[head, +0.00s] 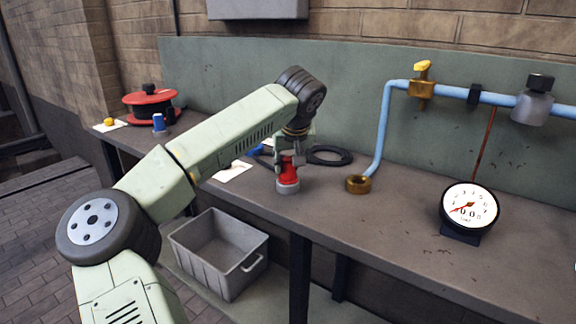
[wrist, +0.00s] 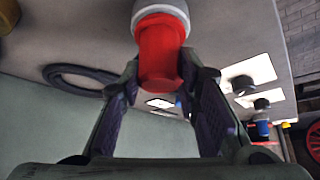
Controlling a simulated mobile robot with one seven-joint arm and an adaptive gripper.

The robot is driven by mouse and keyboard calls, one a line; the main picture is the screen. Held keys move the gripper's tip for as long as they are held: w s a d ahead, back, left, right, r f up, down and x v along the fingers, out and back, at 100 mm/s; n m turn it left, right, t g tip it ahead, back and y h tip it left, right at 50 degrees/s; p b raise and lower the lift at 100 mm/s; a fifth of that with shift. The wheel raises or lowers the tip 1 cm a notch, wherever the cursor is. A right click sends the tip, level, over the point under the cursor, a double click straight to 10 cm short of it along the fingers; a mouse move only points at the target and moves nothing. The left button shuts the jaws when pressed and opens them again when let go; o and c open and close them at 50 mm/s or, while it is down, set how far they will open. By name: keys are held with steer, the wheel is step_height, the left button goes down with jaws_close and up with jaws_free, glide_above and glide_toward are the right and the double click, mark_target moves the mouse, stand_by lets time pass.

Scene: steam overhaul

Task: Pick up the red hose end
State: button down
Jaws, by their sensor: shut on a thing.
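The red hose end (head: 288,171) is a red cylinder with a light grey collar at its lower end. It stands upright on or just above the workbench (head: 400,238); I cannot tell if it touches. My gripper (head: 287,157) comes down over it from above and is shut on its red part. In the wrist view the red hose end (wrist: 160,50) sits between the two fingers of my gripper (wrist: 160,85), with its grey collar beyond them. The fingers hide part of its sides in the head view.
A brass fitting (head: 358,184) on a blue pipe (head: 383,125) and a pressure gauge (head: 469,207) stand to the right. A black ring (head: 329,156) lies behind. A red reel (head: 150,101) is at the far left. A grey crate (head: 218,255) sits below. The bench front is clear.

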steer(key=r, duration=0.1)
steer(key=r+b, duration=0.1)
steer(key=r, duration=0.1)
steer(key=shift+s+r, duration=0.1)
steer(key=shift+s, duration=0.2)
steer(key=s+r+b, duration=0.1)
steer(key=s+b, duration=0.2)
steer(key=s, duration=1.2)
steer(key=shift+s+r+b, duration=0.2)
steer(key=shift+r+b, duration=0.1)
steer(key=shift+b, duration=0.05)
steer(key=shift+d, duration=0.1)
steer(key=shift+r+p, duration=0.5)
steer(key=shift+p, duration=0.15)
